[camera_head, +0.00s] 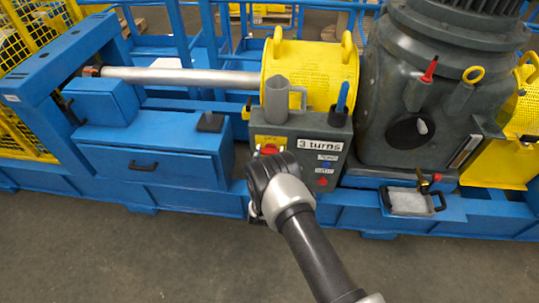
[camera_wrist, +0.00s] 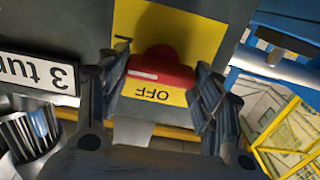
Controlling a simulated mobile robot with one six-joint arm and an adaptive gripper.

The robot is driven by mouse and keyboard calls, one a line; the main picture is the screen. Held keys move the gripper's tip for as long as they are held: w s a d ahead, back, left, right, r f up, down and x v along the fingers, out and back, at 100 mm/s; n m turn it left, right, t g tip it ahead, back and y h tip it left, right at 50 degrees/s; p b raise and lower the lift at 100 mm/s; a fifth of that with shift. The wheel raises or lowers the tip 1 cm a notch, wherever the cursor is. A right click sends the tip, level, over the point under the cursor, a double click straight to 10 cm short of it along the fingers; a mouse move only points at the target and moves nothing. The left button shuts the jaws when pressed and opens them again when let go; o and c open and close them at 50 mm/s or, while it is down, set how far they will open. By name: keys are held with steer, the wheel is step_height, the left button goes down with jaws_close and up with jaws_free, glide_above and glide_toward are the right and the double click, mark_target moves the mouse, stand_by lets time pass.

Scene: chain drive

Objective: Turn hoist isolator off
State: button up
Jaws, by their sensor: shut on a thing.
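The hoist isolator is a red rotary knob (camera_head: 268,150) on a yellow plate, on the front of a grey control box (camera_head: 325,133). In the wrist view the red knob (camera_wrist: 162,68) lies between my two fingers, with a pale mark on its left part. The word OFF is printed on the yellow plate (camera_wrist: 190,22), upside down in the picture and just below the knob. My gripper (camera_wrist: 163,88) is shut on the knob, a finger on each side. In the head view my gripper (camera_head: 271,168) hides the knob's lower part.
A "3 turns" label (camera_head: 320,144) sits right of the knob, with blue and red buttons (camera_head: 323,182) below. A grey cup-like holder (camera_head: 277,98) and a blue handle (camera_head: 342,96) stand on the box. A blue drawer cabinet (camera_head: 150,160) is to the left, a large gearbox (camera_head: 385,95) to the right.

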steer(key=n, duration=0.4)
steer(key=shift+a, duration=0.1)
steer(key=n, duration=0.4)
steer(key=shift+f+n, duration=0.15)
steer(key=shift+n, duration=0.25)
steer(key=n, duration=0.4)
steer(key=shift+a, duration=0.1)
steer(key=shift+f+n, duration=0.15)
steer(key=shift+n, duration=2.25)
steer(key=o, duration=1.1)
steer(key=shift+c, duration=0.2)
